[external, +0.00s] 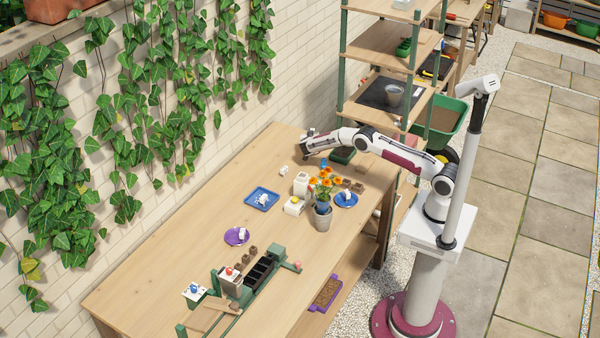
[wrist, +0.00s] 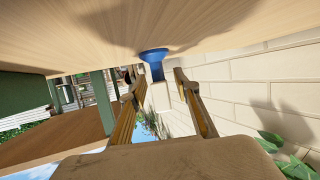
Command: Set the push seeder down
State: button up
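A small blue piece with a flared end, which looks like the push seeder (wrist: 153,57), stands in the wrist view with its wide end against the wooden table top (wrist: 100,35). That view is upside down. My gripper (wrist: 155,86) has its two fingers spread apart, with the blue piece seen in the gap at or just past the fingertips and no visible contact. In the external view my gripper (external: 308,152) is low over the far end of the table, and a small blue thing (external: 323,163) shows close by it.
The brick wall (wrist: 265,95) runs close beside my gripper. A flower pot (external: 323,217), a blue tray (external: 262,199), a blue saucer (external: 346,199) and a white bottle (external: 301,184) stand nearer. A shelf rack (external: 395,45) rises beyond the table. The table's left middle is clear.

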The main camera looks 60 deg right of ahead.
jog(key=shift+r, duration=0.2)
jog(key=shift+v, duration=5.95)
